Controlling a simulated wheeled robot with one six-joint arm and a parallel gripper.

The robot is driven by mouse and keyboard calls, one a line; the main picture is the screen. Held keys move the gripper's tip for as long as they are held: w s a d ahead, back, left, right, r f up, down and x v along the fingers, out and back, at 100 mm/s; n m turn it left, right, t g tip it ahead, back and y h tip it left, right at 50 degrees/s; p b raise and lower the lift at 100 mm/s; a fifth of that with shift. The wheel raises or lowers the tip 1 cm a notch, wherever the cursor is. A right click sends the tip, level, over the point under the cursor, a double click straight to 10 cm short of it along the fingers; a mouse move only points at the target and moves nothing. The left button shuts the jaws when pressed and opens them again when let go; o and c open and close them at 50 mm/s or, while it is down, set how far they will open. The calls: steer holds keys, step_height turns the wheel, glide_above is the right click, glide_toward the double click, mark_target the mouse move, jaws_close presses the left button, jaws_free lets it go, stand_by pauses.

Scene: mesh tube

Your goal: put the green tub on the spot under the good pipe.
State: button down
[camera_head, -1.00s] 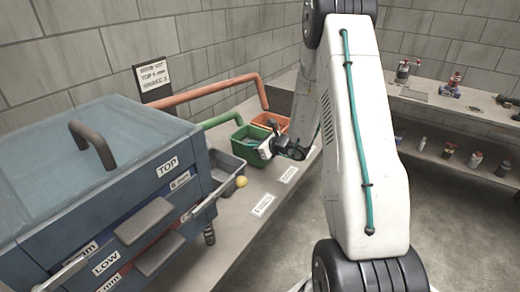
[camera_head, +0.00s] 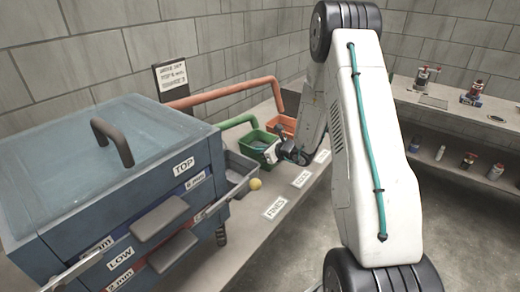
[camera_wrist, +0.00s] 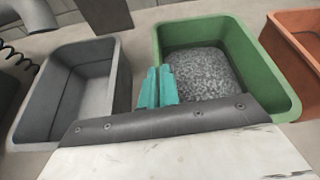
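The green tub (camera_head: 251,146) stands on the bench below the open end of the green pipe (camera_head: 228,123). In the wrist view the green tub (camera_wrist: 268,70) is upright and holds grey grains. My gripper (camera_head: 270,153) is at its near side in the head view. In the wrist view its teal fingers (camera_wrist: 158,86) are close together at the tub's left wall, with the rim running in between them. They look shut on that wall, though the contact itself is hidden. An orange pipe (camera_head: 220,95) ends above an orange tub (camera_head: 288,123), which also shows in the wrist view (camera_wrist: 285,42).
A grey tub (camera_wrist: 122,75) stands left of the green one. A blue sieve box (camera_head: 110,185) with drawers labelled TOP and LOW fills the left, a yellow ball (camera_head: 255,184) beside it. Labels, one reading FINES (camera_head: 274,207), lie on the bench front. A wall sign (camera_head: 171,75) is too small to read.

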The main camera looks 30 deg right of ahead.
steer(key=c, duration=1.6)
jaws_free()
steer(key=shift+o, duration=0.2)
steer(key=shift+s, duration=0.1)
steer(key=v, duration=0.7)
steer(key=shift+s+r, duration=0.15)
steer(key=shift+s, duration=0.1)
steer(key=shift+s+d, duration=0.1)
steer(key=shift+d, duration=0.05)
